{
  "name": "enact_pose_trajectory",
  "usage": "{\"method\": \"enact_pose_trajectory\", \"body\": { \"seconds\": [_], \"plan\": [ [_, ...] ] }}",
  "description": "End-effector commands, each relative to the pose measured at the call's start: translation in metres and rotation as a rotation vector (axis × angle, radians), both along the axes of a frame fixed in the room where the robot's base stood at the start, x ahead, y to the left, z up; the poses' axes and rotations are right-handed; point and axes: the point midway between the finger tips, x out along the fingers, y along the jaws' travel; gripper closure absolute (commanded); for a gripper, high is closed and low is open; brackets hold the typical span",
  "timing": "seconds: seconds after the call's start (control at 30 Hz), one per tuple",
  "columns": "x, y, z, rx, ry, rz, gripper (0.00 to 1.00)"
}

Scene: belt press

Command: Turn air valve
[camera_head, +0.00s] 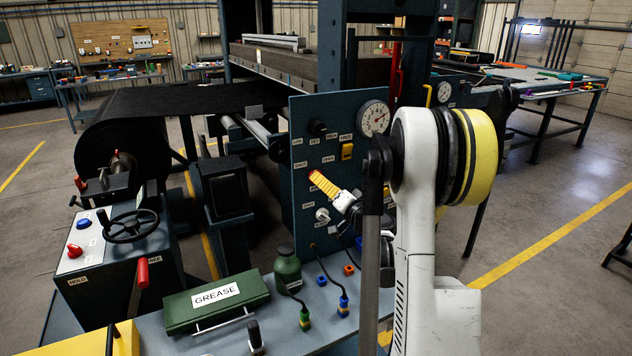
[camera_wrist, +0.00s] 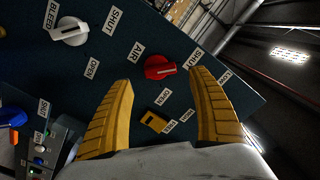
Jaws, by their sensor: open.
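The air valve is a red knob (camera_wrist: 158,67) on a dark blue panel, beside an AIR label. Its pale mark points right, roughly toward a SHUT label; an OPEN label sits below it. My gripper (camera_wrist: 162,80) is open, its two yellow fingers on either side of the knob in the picture. Whether they touch it I cannot tell. In the head view, my gripper (camera_head: 318,178) reaches the panel (camera_head: 300,125) from the right, and only a bit of red shows at its tips. The knob is mostly hidden there.
A white BLEED knob (camera_wrist: 70,31) sits left of the red one; a yellow switch (camera_wrist: 153,122) is below. A pressure gauge (camera_head: 374,117) is above on the panel. A green GREASE box (camera_head: 216,300) and green bottle (camera_head: 287,268) stand on the bench in front.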

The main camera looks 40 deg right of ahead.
Motion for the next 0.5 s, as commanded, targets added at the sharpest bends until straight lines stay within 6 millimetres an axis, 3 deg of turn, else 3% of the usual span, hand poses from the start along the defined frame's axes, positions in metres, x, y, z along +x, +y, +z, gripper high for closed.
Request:
{"method": "enact_pose_trajectory", "body": {
  "seconds": [0.2,0.5],
  "plan": [
    [0.035,-0.007,-0.002,0.000,0.001,0.002,0.31],
    [0.046,-0.011,0.000,0.000,0.000,0.000,0.31]
  ]
}}
